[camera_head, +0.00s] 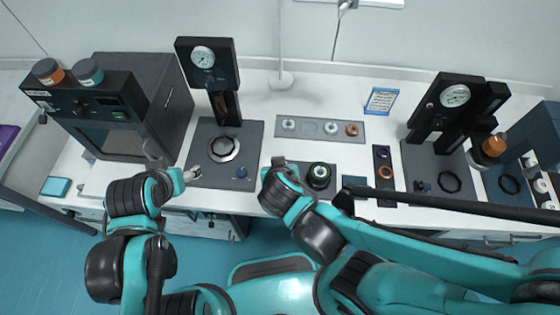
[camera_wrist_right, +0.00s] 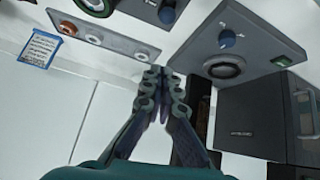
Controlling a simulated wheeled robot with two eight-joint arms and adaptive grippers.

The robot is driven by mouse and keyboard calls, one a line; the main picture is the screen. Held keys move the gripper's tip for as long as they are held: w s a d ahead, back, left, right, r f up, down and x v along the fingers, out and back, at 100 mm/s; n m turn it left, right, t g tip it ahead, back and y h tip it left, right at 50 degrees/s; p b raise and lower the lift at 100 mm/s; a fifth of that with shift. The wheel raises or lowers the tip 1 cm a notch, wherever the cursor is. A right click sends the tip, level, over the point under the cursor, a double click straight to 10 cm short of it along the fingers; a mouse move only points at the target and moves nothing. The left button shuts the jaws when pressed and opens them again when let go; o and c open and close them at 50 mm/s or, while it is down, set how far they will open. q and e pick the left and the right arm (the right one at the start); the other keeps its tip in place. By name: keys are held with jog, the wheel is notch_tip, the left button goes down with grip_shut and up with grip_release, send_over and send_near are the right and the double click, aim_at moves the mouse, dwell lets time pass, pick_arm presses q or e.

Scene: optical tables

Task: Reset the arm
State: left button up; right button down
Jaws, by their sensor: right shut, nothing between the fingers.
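My left gripper (camera_head: 190,174) is small and pale in the head view, at the front-left edge of the left press base (camera_head: 205,170). I cannot tell whether its fingers are open. My right arm (camera_head: 300,215) reaches in from the right to the front of the table, and I cannot make out its gripper in the head view. In the right wrist view my right gripper (camera_wrist_right: 163,80) is shut, with its fingertips together and nothing between them.
A black oven (camera_head: 115,143) stands at the left and a second press (camera_head: 448,150) at the right. A grey strip with rings (camera_head: 310,128) and a blue-framed sign (camera_head: 381,101) are at the back centre. White table shows around the strip.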

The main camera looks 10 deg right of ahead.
jog(key=shift+d, duration=0.1)
dwell(0.3)
jog(key=s+d+f+y+b, duration=0.1)
jog(key=d+b, duration=0.7)
jog(key=d, duration=0.2)
jog(key=shift+s+f+n+g+b, duration=0.15)
jog(key=shift+f+n+g+b, duration=0.25)
